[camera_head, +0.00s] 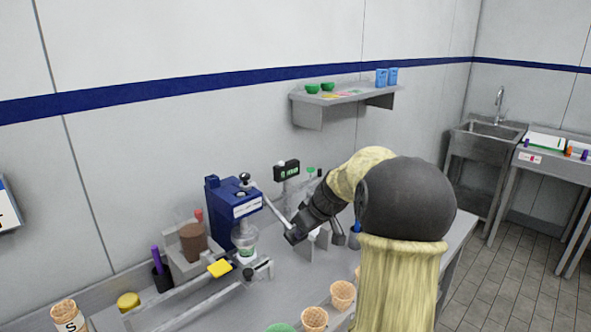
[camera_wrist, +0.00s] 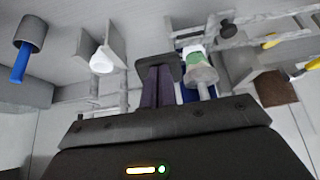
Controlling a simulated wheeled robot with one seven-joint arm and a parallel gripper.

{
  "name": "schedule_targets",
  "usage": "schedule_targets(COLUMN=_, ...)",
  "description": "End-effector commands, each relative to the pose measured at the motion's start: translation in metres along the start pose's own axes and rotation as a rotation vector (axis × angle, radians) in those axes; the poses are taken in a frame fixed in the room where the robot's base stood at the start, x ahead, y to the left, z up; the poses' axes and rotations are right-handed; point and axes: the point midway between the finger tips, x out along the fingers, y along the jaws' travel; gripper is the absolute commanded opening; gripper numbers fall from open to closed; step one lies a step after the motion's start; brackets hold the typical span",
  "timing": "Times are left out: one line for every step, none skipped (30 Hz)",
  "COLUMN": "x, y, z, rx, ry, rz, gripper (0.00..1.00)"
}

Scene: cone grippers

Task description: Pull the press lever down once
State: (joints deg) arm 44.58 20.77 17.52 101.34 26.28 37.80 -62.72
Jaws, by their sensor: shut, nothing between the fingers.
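The blue press (camera_head: 232,210) stands on the counter against the wall, with a black knob on top. Its pale lever (camera_head: 273,208) slants down to the right from the top of the press towards my gripper. My gripper (camera_head: 292,236) is shut and empty at the lever's lower end. I cannot tell whether it touches the lever. In the wrist view my shut fingers (camera_wrist: 158,88) point forward, with part of the blue press behind them. A clear cup with a green band (camera_head: 244,238) sits under the press head. It also shows in the wrist view (camera_wrist: 201,70).
A container of brown stuff (camera_head: 193,240) and a dark cup with a purple tool (camera_head: 161,275) stand left of the press. A yellow block (camera_head: 220,268) lies in front. Waffle cones (camera_head: 343,294) stand near the front edge. A shelf (camera_head: 345,97) hangs above.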

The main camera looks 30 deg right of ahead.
Motion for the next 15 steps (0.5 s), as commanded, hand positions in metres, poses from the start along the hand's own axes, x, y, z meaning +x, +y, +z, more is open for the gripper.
schedule_targets(x=0.006, y=-0.002, z=0.007, rx=0.003, ry=-0.015, rz=-0.013, gripper=0.0)
schedule_targets(x=0.006, y=-0.002, z=0.007, rx=0.003, ry=-0.015, rz=-0.013, gripper=0.0)
schedule_targets(x=0.005, y=-0.002, z=0.007, rx=0.003, ry=-0.015, rz=-0.013, gripper=0.0)
schedule_targets(x=0.003, y=-0.002, z=0.006, rx=0.002, ry=-0.015, rz=-0.013, gripper=0.0)
schedule_targets(x=0.001, y=-0.002, z=0.005, rx=0.002, ry=-0.015, rz=-0.013, gripper=0.0)
schedule_targets(x=-0.002, y=-0.003, z=0.004, rx=0.001, ry=-0.014, rz=-0.013, gripper=0.0)
schedule_targets(x=-0.006, y=-0.003, z=0.003, rx=0.001, ry=-0.013, rz=-0.012, gripper=0.0)
schedule_targets(x=-0.009, y=-0.002, z=0.002, rx=0.001, ry=-0.012, rz=-0.011, gripper=0.0)
schedule_targets(x=-0.016, y=-0.002, z=0.0, rx=0.001, ry=-0.01, rz=-0.009, gripper=0.0)
schedule_targets(x=-0.021, y=-0.002, z=-0.002, rx=0.0, ry=-0.008, rz=-0.008, gripper=0.0)
schedule_targets(x=-0.026, y=-0.002, z=-0.004, rx=-0.001, ry=-0.006, rz=-0.006, gripper=0.0)
schedule_targets(x=-0.034, y=-0.003, z=-0.007, rx=-0.004, ry=-0.004, rz=-0.005, gripper=0.0)
schedule_targets(x=-0.04, y=-0.003, z=-0.01, rx=-0.005, ry=-0.002, rz=-0.004, gripper=0.0)
schedule_targets(x=-0.044, y=-0.003, z=-0.009, rx=-0.006, ry=-0.001, rz=-0.003, gripper=0.0)
schedule_targets(x=-0.049, y=-0.003, z=-0.003, rx=-0.006, ry=-0.001, rz=-0.002, gripper=0.0)
